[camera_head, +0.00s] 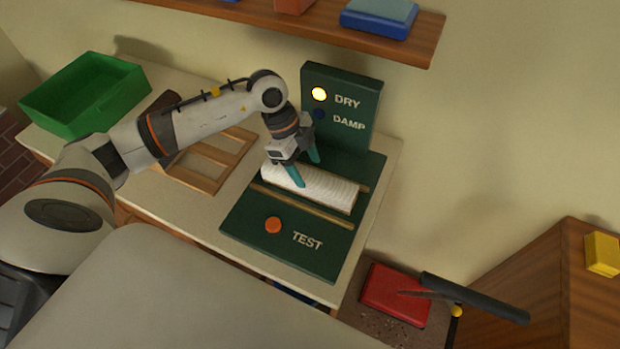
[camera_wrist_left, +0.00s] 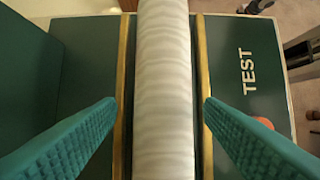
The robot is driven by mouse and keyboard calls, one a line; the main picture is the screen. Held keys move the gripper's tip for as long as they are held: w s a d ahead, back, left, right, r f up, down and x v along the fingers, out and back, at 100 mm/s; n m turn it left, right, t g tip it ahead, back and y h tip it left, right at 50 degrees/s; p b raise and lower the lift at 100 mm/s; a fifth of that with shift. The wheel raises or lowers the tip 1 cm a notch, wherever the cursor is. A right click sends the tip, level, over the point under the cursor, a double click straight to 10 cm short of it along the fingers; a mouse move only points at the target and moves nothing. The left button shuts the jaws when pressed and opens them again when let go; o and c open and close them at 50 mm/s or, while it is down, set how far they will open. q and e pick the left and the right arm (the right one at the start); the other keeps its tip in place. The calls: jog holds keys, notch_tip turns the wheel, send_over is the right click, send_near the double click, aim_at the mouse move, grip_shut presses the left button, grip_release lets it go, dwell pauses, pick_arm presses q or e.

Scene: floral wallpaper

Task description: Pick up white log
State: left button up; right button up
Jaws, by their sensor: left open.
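The white log (camera_head: 325,189) lies on the green test device (camera_head: 258,233) between two wooden rails. The device's upright panel has a lit DRY lamp and an unlit DAMP lamp. My left gripper (camera_head: 309,172) is over the log's left part, with its teal fingers pointing down. In the left wrist view, the log (camera_wrist_left: 163,90) runs lengthwise between the two open fingers of the left gripper (camera_wrist_left: 160,112), with a gap on each side. The right gripper is in neither view.
A green bin (camera_head: 88,97) and a wooden rack (camera_head: 212,165) stand on the table to the left. A shelf (camera_head: 300,27) is above at the back. An orange button (camera_head: 273,224) is on the device's front. A red box (camera_head: 395,293) is at lower right.

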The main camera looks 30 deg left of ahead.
aim_at(306, 173)
pick_arm(q)
jog(key=x, duration=0.1)
jog(key=p+x, duration=0.1)
jog(key=x, duration=0.2)
jog(key=shift+s+a+f+p, duration=0.2)
jog(key=shift+f+p, duration=0.1)
jog(key=shift+d+f, duration=0.1)
jog(key=shift+f, duration=0.25)
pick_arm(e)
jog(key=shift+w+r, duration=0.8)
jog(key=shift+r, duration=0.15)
pick_arm(q)
jog(key=shift+c, duration=0.5)
jog(key=shift+w, duration=0.1)
jog(key=c, duration=0.9)
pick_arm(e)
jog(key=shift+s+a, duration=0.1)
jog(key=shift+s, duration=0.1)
